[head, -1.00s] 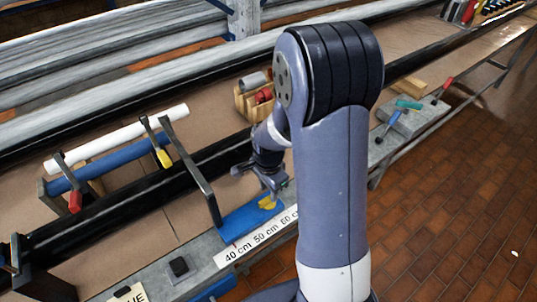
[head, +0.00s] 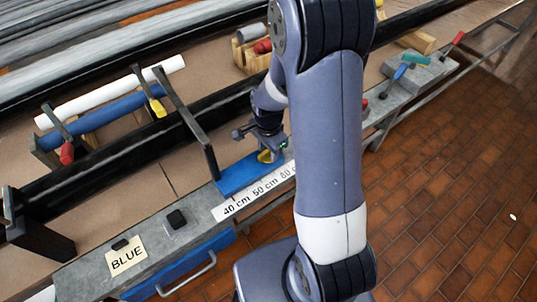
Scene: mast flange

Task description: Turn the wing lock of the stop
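The stop (head: 238,177) is a blue block on the grey rail beside the white scale strip.
A black bracket arm (head: 187,112) rises left of the stop. A white tube (head: 110,95) and a blue tube (head: 105,117) lie in holders. A BLUE label (head: 127,256) lies at front left.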

